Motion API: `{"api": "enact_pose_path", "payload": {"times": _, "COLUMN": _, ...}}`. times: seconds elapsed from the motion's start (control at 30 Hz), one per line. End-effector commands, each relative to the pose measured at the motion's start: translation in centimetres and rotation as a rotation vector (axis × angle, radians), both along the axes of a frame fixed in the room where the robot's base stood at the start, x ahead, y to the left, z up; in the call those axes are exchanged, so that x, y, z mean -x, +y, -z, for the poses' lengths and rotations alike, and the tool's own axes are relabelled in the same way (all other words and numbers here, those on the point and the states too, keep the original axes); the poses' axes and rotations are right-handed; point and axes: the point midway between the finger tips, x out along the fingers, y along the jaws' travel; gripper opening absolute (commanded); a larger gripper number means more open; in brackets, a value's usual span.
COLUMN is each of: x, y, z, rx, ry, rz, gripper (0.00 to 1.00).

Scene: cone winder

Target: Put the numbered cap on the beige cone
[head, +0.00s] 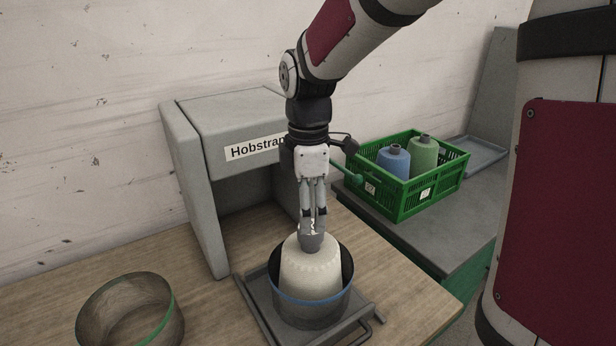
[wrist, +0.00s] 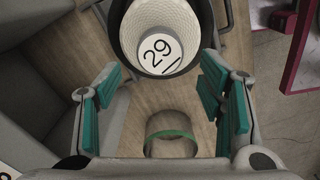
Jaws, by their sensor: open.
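The beige cone (head: 311,268) stands upright in a dark round container with a blue band (head: 318,301). The numbered cap (wrist: 161,51), a white disc marked 29 with an underline, sits at the tip of the beige cone (wrist: 186,18) in the wrist view. In the head view the cap (head: 312,241) shows as a grey piece on the cone's top, partly hidden by my fingers. My gripper (head: 313,212) points down right above it. In the wrist view my gripper (wrist: 158,80) is open, with green pads apart and nothing between them.
The container stands on a grey tray (head: 252,299) in front of a grey machine (head: 195,180). A green crate (head: 403,205) with blue and green cones is on the right bench.

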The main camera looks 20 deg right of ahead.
Motion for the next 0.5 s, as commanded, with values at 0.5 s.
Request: {"api": "enact_pose_path", "payload": {"times": 0.5, "x": 0.0, "y": 0.0, "z": -8.2, "rx": 0.000, "ry": -0.002, "rz": 0.001, "gripper": 0.63}}
